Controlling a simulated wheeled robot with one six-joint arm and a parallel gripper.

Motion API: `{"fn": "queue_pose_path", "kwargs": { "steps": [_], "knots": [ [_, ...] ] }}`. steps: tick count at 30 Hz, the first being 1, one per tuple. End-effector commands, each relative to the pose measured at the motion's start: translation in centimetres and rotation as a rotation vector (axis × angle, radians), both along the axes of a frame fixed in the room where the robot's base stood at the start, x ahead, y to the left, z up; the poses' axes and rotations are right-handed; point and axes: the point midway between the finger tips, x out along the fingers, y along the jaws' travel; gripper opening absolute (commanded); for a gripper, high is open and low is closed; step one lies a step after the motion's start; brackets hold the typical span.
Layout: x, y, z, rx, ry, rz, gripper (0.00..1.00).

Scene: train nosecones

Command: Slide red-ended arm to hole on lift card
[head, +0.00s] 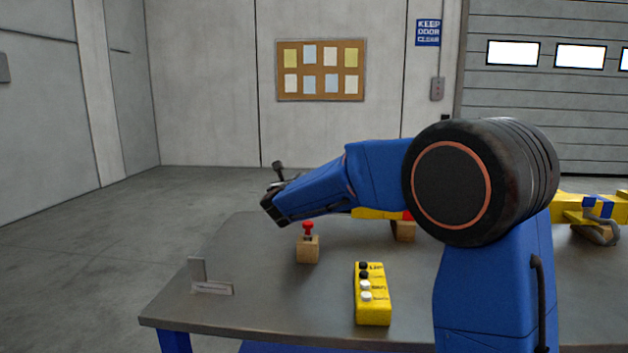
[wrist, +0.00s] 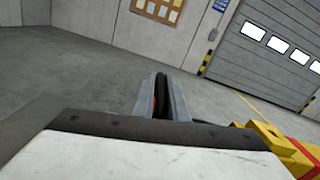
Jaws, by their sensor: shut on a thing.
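In the head view my blue arm reaches left over the table, and the fingertips are not clear. A yellow bar with a red part (head: 376,214) shows just below my forearm, partly hidden; yellow and red parts also show at the right of the wrist view (wrist: 268,142). I cannot make out a lift card or its hole.
On the grey table (head: 270,300) stand a wooden block with a red knob (head: 308,250), a yellow button box (head: 373,305), a small grey bracket (head: 208,286) and another wooden block (head: 405,232). A yellow piece with blue bands (head: 590,207) lies at right.

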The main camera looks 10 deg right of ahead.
Motion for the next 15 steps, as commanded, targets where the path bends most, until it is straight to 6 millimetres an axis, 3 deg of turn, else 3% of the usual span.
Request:
{"fn": "queue_pose_path", "kwargs": {
  "steps": [1, 6, 15],
  "knots": [
    [0.5, 1.6, 0.0, -0.002, 0.0, 0.006, 0.0],
    [1.7, 5.4, 0.0, -0.002, -0.002, 0.005, 0.0],
    [2.8, 8.8, 0.1, -0.001, -0.001, 0.002, 0.0]
  ]
}}
